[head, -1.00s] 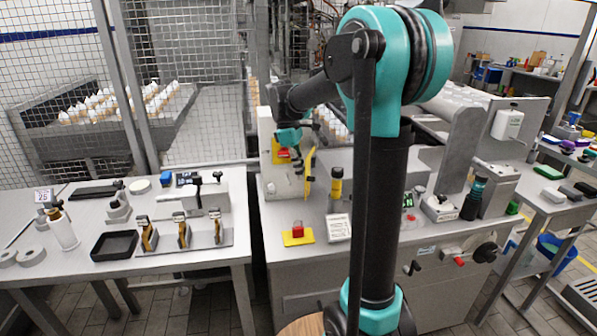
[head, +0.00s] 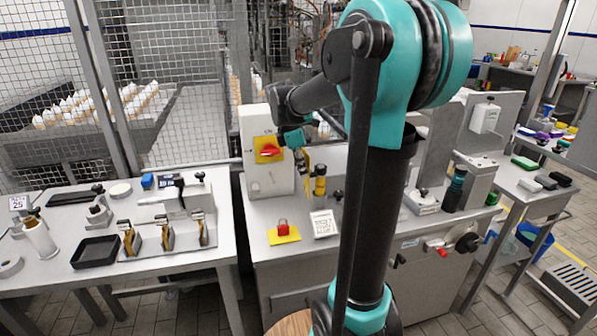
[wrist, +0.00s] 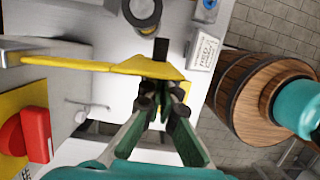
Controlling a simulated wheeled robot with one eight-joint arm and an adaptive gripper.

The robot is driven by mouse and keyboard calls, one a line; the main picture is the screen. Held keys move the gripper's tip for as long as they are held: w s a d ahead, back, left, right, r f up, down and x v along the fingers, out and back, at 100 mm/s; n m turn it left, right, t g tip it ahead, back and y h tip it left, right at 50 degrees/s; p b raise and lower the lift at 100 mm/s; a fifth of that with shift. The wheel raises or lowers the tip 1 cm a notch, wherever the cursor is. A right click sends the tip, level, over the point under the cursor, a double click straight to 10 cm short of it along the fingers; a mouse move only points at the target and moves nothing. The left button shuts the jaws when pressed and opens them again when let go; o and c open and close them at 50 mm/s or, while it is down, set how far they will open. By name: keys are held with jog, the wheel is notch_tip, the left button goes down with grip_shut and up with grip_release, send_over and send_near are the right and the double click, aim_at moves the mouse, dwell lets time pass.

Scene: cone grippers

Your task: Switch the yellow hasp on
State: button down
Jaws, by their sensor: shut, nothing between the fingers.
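The yellow hasp shows in the wrist view (wrist: 95,66) as a thin strip seen nearly edge-on, widening into a flat plate at its right end. It stands out from the white box (head: 262,182), whose front carries a red rotary switch (head: 267,150) on a yellow plate. The red switch also shows at the lower left of the wrist view (wrist: 30,138). My gripper (wrist: 162,88) is shut and empty, its fingertips at the wide end of the hasp, seeming to overlap it. Whether they touch cannot be told. In the head view my wrist largely hides hasp and fingers.
A yellow-and-black bottle (head: 319,184) stands right of the box. A side table (head: 70,285) with a black tray (head: 95,252) is at left.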

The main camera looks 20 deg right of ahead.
dwell(0.6)
jog(key=a+r, duration=0.6)
jog(key=r, duration=0.3)
jog(key=s+f+m+t+y, duration=0.1)
jog(key=s+f+m+t, duration=0.1)
jog(key=s+f+m, duration=0.7)
jog(key=s+d+f+m+t+y, duration=0.1)
jog(key=s+f+m+t, duration=0.1)
jog(key=s+f+m, duration=0.7)
notch_tip(320, 180, down, 8)
jog(key=shift+s+d+r+y, duration=0.2)
jog(key=shift+s+d+y, duration=0.15)
jog(key=shift+s, duration=0.75)
